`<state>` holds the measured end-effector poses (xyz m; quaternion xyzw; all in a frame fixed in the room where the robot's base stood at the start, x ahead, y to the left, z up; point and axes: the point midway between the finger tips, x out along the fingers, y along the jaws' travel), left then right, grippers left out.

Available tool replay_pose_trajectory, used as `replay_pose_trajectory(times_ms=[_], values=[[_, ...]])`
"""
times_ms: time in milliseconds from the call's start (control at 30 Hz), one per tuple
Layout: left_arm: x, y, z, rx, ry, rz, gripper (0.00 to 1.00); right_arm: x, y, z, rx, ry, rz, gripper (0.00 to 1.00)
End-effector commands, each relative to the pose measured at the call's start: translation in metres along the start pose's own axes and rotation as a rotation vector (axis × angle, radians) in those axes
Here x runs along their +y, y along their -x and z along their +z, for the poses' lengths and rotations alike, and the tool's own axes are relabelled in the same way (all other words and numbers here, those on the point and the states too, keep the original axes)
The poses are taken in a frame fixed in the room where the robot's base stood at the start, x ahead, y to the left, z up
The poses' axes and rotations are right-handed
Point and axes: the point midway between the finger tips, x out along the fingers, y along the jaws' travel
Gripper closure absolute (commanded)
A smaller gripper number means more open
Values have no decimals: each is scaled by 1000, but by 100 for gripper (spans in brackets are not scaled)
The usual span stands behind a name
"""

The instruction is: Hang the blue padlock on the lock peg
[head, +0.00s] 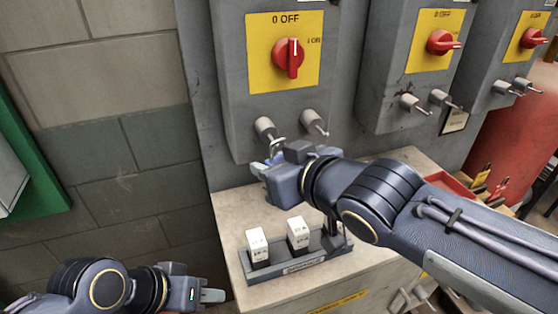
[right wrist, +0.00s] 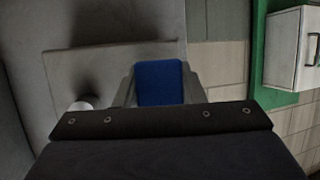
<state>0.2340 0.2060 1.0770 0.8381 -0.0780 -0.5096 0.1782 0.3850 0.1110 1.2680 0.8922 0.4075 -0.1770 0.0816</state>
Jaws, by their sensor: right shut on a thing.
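The blue padlock (right wrist: 160,83) is between the fingers of my right gripper (right wrist: 158,88) in the right wrist view. In the head view my right gripper (head: 268,168) is shut on it just below the left peg (head: 265,128) of the nearest switch box; the hand hides most of the lock. A thin pale shackle (head: 277,146) shows close to that peg's tip; I cannot tell whether it is around the peg. A second peg (head: 314,122) is to the right. My left gripper (head: 212,296) is low at the left, away from the lock; its opening is unclear.
The grey switch box (head: 236,80) has a red knob (head: 289,58) on a yellow plate. Two similar boxes stand to the right. Below, a dark holder (head: 290,268) with two white blocks stands on the ledge (head: 235,215). A red tray (head: 455,186) is farther right.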

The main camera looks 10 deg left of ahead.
Motion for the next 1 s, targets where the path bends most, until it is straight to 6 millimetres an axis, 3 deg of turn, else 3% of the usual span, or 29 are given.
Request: replay_pose_trajectory(times_ms=[367,633,1000], values=[[10,22,-11,0,0,0,64,6,-17,-8,-2,-2,2,88],[7,15,-8,0,0,0,64,9,-31,-3,0,-2,1,88],[5,11,-6,0,0,0,64,9,-33,-4,1,-1,1,88]])
